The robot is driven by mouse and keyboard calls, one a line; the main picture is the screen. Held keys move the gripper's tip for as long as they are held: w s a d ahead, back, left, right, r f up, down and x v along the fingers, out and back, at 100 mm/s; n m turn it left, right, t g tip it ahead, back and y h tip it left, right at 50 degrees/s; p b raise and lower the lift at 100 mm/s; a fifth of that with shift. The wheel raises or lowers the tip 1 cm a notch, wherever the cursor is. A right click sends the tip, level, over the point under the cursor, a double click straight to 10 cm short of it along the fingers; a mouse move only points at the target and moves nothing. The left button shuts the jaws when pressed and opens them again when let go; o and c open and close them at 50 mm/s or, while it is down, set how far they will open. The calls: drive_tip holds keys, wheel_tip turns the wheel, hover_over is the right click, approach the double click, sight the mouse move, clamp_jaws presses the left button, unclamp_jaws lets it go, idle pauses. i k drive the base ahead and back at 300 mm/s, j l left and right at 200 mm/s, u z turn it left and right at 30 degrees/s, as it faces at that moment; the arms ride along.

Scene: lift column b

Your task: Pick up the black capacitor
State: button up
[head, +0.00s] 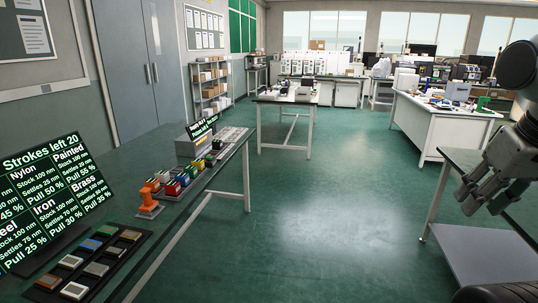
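I cannot make out a black capacitor in the head view; anything that small on the benches is too tiny to tell. My gripper (482,208) hangs at the right edge, pointing down and to the left. Its fingers look apart, with nothing seen between them. It is in front of a grey-topped table (463,158) at the right, and well away from the benches at left and back.
A narrow bench at left holds small coloured blocks (173,188), an orange stand (149,199) and a black tray (60,262) of square samples. A text screen (50,200) stands beside it. Cluttered benches, including a white one (425,130), stand farther back. The green floor (300,230) between is clear.

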sight(217, 143)
drive_tip(key=i+z, duration=0.15)
drive_tip(key=i, duration=1.65)
drive_tip(key=i+u, duration=0.3)
drive_tip(key=i, duration=0.2)
drive_tip(key=i+u, duration=0.3)
drive_tip(key=i, duration=0.15)
drive_tip(key=i+u, duration=0.25)
drive_tip(key=u, duration=0.25)
drive_tip(key=i+u, duration=0.25)
drive_tip(key=u, duration=0.2)
drive_tip(key=i+l+u, duration=0.1)
drive_tip(key=u, duration=0.4)
drive_tip(key=i+l, duration=0.05)
drive_tip(key=i, duration=0.05)
